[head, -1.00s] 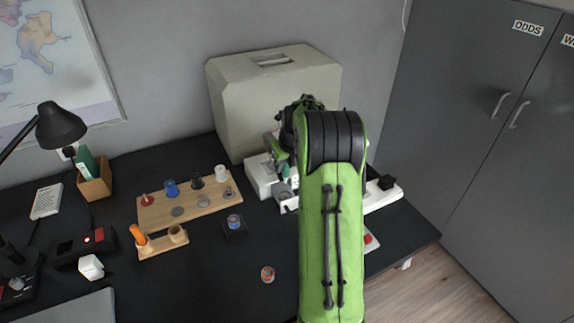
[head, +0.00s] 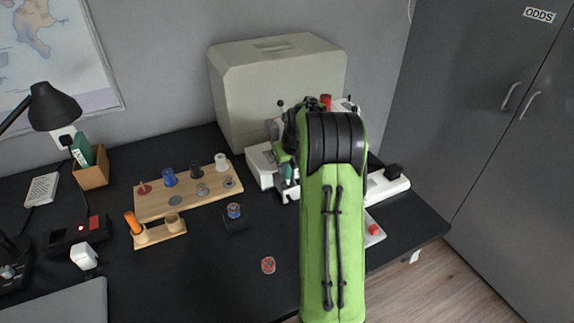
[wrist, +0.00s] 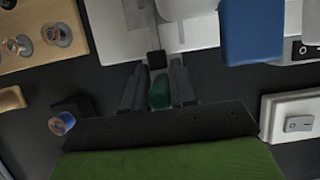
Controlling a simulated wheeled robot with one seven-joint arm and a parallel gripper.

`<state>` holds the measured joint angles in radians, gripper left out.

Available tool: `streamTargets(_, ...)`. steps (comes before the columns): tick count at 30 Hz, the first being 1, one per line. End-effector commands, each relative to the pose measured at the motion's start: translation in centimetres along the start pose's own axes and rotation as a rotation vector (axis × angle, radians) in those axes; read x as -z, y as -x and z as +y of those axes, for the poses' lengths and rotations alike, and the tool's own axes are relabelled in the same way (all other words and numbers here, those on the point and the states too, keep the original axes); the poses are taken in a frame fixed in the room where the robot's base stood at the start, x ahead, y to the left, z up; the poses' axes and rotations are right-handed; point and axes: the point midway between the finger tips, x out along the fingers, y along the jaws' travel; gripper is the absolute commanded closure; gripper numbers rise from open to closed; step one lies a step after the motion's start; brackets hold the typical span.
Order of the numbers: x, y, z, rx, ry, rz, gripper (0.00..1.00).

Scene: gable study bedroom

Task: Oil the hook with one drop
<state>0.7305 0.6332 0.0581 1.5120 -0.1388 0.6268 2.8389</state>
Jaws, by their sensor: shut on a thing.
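My gripper (wrist: 157,75) shows in the wrist view, its two dark fingers closed on a small green oil bottle (wrist: 158,95). A dark tip (wrist: 156,60) lies ahead of the bottle, towards the white machine base. The white sewing machine (head: 384,188) stands at the back right of the desk, largely hidden behind my green arm in the head view. Its pale base also fills the top of the wrist view (wrist: 115,30). I cannot make out the hook, or whether the tip touches anything.
A large grey case (head: 275,90) stands behind the machine. Left of it are a wooden spool rack (head: 160,205), a small dark holder with a blue spool (head: 235,212) and a loose bobbin (head: 268,265). A blue block (wrist: 252,30) and a white switch box (wrist: 298,118) flank the right side.

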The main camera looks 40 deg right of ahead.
Motion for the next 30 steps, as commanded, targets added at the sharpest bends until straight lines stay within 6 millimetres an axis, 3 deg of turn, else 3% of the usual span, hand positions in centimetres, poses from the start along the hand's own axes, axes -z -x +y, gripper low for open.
streamTargets(30, 0.38, -0.91, 0.01, 0.000, 0.000, 0.000, 1.00)
